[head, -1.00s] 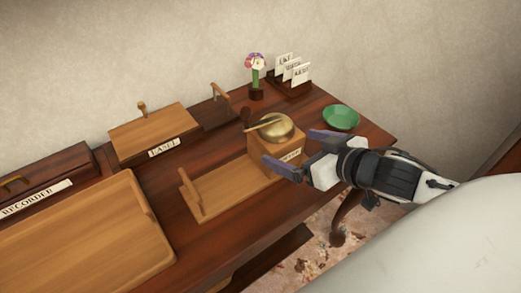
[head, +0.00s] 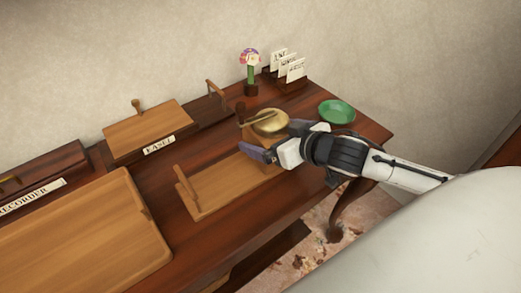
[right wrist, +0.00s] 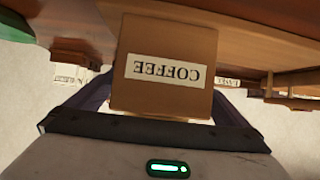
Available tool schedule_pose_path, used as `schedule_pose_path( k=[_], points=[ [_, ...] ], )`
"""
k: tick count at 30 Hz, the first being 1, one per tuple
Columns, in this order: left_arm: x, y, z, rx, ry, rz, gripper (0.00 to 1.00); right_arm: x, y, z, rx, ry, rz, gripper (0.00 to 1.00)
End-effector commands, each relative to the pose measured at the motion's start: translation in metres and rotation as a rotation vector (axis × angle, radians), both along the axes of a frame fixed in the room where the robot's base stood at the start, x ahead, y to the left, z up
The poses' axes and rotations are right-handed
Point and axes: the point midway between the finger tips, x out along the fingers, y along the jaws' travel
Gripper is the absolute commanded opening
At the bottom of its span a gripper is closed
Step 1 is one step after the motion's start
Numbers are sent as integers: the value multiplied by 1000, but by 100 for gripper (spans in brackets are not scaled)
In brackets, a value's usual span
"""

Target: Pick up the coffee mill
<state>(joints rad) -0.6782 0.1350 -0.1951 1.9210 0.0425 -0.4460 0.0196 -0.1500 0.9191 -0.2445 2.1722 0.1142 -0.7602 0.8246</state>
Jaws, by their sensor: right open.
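The coffee mill is a wooden box with a brass dome (head: 270,122) and a crank handle with a dark knob. It stands at the right end of a wooden tray (head: 216,189) on the table. My right gripper (head: 273,141) is open, with one finger on either side of the mill's box; its arm hides part of the box in the head view. In the right wrist view, the box (right wrist: 163,95) with its upside-down COFFEE label sits between the two fingers. I cannot tell if they touch it. My left gripper is not in view.
A green bowl (head: 337,110) stands right of the mill. Behind are a flower in a small pot (head: 251,89) and a card holder (head: 284,83). A box labelled EASEL (head: 148,128) and a large wooden tray (head: 80,240) lie to the left.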

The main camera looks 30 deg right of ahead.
Motion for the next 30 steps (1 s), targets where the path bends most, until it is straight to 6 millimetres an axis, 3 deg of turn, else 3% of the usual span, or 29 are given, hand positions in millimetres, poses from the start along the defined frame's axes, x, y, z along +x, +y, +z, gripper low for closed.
schedule_pose_path(
  k=[7, 18, 26, 30],
  points=[
    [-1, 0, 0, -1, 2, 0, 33, 1, 0, 0, 0, 0, 1, 97],
    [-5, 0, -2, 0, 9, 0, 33, 0, 0, 0, 1, -1, 1, 35],
    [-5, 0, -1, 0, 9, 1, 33, 2, 1, 6, 1, -9, 2, 36],
    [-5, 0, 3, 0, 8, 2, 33, 2, 1, 23, 1, -12, 4, 36]
  ],
)
